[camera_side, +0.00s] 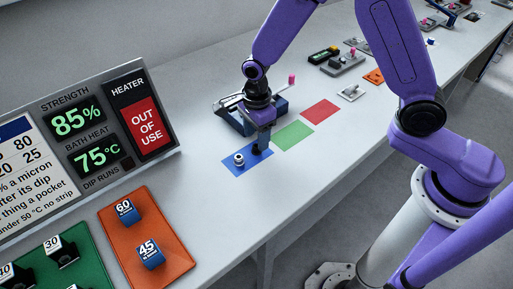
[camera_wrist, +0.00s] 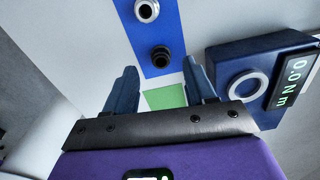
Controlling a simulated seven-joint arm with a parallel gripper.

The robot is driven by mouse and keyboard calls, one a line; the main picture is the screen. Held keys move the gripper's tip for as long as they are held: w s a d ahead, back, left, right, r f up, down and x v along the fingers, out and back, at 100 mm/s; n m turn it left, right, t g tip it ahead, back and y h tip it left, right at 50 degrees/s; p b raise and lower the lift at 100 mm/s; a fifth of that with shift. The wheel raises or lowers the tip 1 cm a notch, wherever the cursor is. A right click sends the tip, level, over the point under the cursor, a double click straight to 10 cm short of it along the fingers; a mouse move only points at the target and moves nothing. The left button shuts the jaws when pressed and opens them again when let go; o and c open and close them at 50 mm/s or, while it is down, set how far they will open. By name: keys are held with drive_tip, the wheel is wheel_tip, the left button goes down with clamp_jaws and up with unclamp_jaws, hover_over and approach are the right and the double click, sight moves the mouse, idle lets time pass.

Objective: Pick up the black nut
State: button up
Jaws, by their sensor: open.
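The black nut (camera_wrist: 161,56) lies on the blue patch (camera_wrist: 158,34) in the wrist view, just beyond my fingertips and roughly centred between them. A silver nut (camera_wrist: 147,10) sits farther along the same patch; it also shows on the blue patch in the side view (camera_side: 239,159). My gripper (camera_wrist: 160,82) is open, its two blue fingers apart with nothing between them. In the side view my gripper (camera_side: 261,143) points down low over the right part of the blue patch. There the black nut is hard to tell apart from my dark fingertips.
A blue device with a ring and a "0.0 Nm" display (camera_wrist: 262,80) stands close to my right finger. Green (camera_side: 294,135) and red (camera_side: 320,111) patches continue the row. A display board (camera_side: 90,140) and an orange mat with blue blocks (camera_side: 172,222) stand left.

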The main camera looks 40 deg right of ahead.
sight(256, 145)
drive_tip(key=shift+f, duration=1.8)
drive_tip(key=shift+c, duration=0.3)
clamp_jaws()
drive_tip(key=shift+r, duration=0.15)
drive_tip(key=shift+w+r, duration=0.1)
drive_tip(key=shift+r, duration=0.4)
drive_tip(key=s+d+r, duration=0.2)
drive_tip(key=s+r, duration=0.4)
drive_tip(key=s+d+r, duration=0.3)
drive_tip(key=s+r, duration=0.2)
drive_tip(key=s, duration=0.2)
drive_tip(key=shift+d+r, duration=0.25)
drive_tip(key=shift+r, duration=0.15)
